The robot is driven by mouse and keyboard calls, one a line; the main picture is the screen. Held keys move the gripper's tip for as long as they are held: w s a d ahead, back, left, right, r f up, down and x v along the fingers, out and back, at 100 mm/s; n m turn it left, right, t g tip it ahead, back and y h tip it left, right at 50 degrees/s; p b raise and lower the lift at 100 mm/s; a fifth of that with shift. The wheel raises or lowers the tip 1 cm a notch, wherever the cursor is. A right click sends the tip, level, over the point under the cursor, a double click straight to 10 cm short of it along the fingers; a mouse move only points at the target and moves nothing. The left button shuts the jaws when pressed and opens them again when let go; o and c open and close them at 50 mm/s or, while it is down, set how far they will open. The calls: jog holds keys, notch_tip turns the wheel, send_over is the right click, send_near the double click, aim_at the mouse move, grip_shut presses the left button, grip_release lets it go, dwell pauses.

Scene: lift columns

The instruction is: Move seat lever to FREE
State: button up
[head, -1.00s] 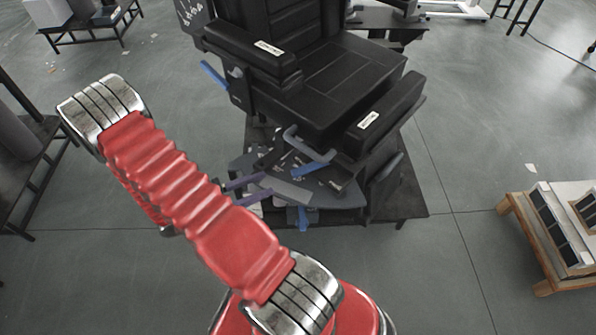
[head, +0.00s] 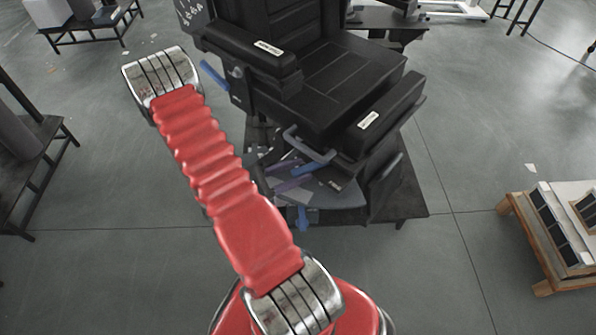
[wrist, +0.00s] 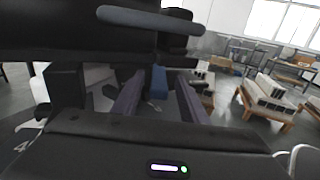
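A black seat (head: 325,85) stands on a dark base in the middle of the head view. A blue lever (head: 308,169) lies under its front edge, below a grey bar handle (head: 300,143). Another blue lever (head: 213,76) sticks out at the seat's left side, and a blue part (head: 303,216) hangs lower at the front. My gripper (head: 298,175) has its two purple fingers under the seat front. In the wrist view my gripper (wrist: 160,78) is open, with a blue lever (wrist: 158,82) between and beyond its fingers. Contact is unclear. FREE markings are not readable.
The grey bar (wrist: 150,20) crosses close above my gripper in the wrist view. A dark low platform (head: 400,195) surrounds the seat's base. A wooden stand with panels (head: 560,235) is at right, and dark tables stand at left. The floor between is clear.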

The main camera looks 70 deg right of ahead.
jog(key=shift+s+d, duration=0.25)
grip_shut()
dwell(0.4)
jog(key=shift+a, duration=0.2)
jog(key=shift+d, duration=0.1)
